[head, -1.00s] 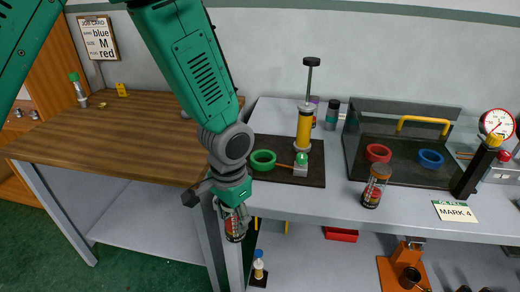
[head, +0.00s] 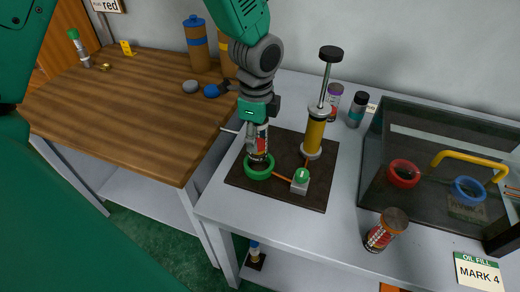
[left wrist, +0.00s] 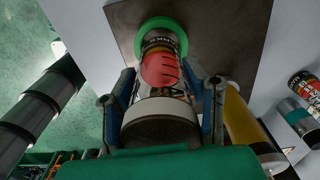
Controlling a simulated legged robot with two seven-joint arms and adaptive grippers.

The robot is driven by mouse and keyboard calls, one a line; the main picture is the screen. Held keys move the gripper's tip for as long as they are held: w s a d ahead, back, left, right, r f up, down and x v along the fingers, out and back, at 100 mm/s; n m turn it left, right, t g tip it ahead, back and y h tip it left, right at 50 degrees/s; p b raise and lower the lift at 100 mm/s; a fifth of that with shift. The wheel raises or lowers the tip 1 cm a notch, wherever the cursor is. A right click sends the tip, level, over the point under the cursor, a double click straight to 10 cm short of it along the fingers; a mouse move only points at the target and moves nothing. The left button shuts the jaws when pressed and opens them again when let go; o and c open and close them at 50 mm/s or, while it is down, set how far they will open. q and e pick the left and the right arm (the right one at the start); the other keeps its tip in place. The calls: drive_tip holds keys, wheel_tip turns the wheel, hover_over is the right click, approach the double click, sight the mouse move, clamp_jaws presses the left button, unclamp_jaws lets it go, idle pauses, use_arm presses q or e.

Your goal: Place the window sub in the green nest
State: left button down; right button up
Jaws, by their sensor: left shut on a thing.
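The window sub (head: 258,148) is a dark cylinder with a red window and printed label. My left gripper (head: 257,132) is shut on its upper part and holds it upright. Its lower end is at the opening of the green nest (head: 259,172), a ring on a dark mat. In the left wrist view, the sub (left wrist: 161,68) sits between the two fingers (left wrist: 164,108), with its far end inside the outline of the green ring (left wrist: 146,28). I cannot tell whether it rests on the bottom. My right gripper is not in view.
A yellow pump (head: 314,132) and a small green-topped valve block (head: 300,180) stand close right of the nest. A clear-walled bay holds a red ring (head: 404,173) and a blue ring (head: 469,188).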

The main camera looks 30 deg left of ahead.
sight(259, 151)
use_arm(q)
drive_tip(key=shift+w+f, duration=0.2)
drive_tip(key=shift+f, duration=0.6)
drive_tip(key=f, duration=0.3)
drive_tip(key=shift+s+d, duration=0.15)
drive_tip(key=shift+d, duration=0.05)
drive_tip(key=shift+f, duration=0.15)
drive_tip(key=c, duration=0.9)
unclamp_jaws()
drive_tip(key=shift+a, duration=0.1)
